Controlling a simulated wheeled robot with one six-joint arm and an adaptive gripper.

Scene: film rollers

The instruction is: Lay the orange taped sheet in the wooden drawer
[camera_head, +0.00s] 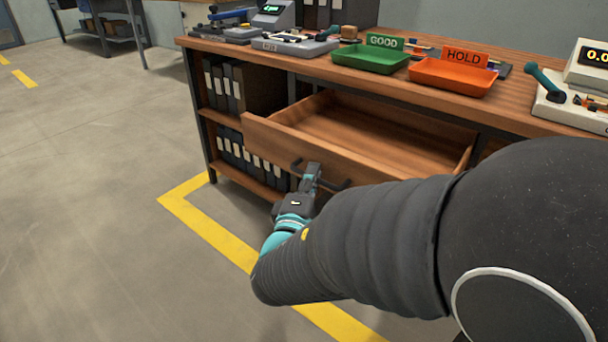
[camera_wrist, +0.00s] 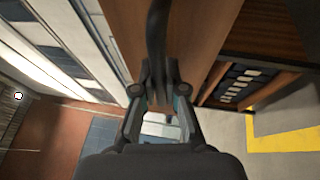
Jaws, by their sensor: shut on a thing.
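The wooden drawer (camera_head: 262,138) is pulled out from the workbench, and the visible part of its inside is bare. My gripper (camera_head: 310,174) is at the drawer's front and is shut on the dark drawer handle (camera_head: 334,186). In the wrist view, the handle (camera_wrist: 157,38) runs up from between the fingertips of my gripper (camera_wrist: 157,88), against the wooden drawer front (camera_wrist: 121,30). I see no orange taped sheet in either view. My arm hides the lower right part of the drawer front.
The workbench top (camera_head: 335,72) carries a green GOOD tray (camera_head: 371,60), an orange HOLD tray (camera_head: 452,77) and instruments at both ends. Shelves of dark binders (camera_head: 222,82) stand left of the drawer. Open floor (camera_head: 110,200) with a yellow line (camera_head: 205,222) lies in front.

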